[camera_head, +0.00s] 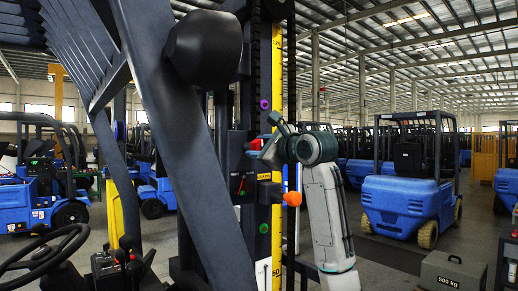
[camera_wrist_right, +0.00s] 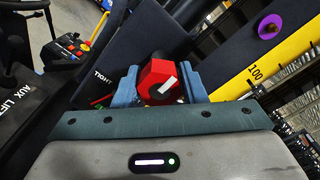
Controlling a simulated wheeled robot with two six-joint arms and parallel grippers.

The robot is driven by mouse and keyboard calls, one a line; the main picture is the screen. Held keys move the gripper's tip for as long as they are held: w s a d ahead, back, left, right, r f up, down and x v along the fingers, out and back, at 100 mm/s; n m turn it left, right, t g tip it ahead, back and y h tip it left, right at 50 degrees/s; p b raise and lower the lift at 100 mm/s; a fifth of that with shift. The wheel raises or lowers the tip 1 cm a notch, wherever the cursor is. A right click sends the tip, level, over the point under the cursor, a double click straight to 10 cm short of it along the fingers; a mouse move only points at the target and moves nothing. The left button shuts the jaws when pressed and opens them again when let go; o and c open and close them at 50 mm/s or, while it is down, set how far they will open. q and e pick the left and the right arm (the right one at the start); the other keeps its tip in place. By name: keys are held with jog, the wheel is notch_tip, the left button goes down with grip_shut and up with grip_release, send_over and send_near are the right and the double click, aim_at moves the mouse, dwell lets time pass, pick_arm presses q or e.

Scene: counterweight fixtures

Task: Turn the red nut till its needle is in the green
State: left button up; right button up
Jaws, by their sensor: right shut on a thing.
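The red nut (camera_wrist_right: 158,82) is a faceted block with a white stripe on its face. In the right wrist view it sits between the two blue fingers of my right gripper (camera_wrist_right: 160,88), which is shut on it. In the head view only a bit of the red nut (camera_head: 255,145) shows past my right gripper (camera_head: 264,150) at the mast. A dark gauge panel (camera_head: 242,183) is just below, with small coloured marks; I cannot tell where its needle points. In the wrist view a "TIGHT" label is beside the nut, and the gauge is mostly hidden. My left gripper is not in view.
A yellow scale (camera_head: 277,70) runs up the mast, with a purple knob (camera_head: 264,104), an orange knob (camera_head: 292,198) and a green knob (camera_head: 263,228) near it. A 500 kg weight (camera_head: 452,272) stands on the floor at right. Blue forklifts (camera_head: 405,195) stand behind.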

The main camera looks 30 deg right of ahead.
jog(key=n+b, duration=0.1)
jog(key=n, duration=0.3)
jog(key=shift+f+n, duration=0.15)
jog(key=shift+n, duration=0.25)
jog(key=n, duration=0.3)
jog(key=shift+n, duration=1.3)
jog(key=shift+f, duration=0.1)
jog(key=o, duration=1)
jog(key=shift+s, duration=0.1)
jog(key=shift+r, duration=0.2)
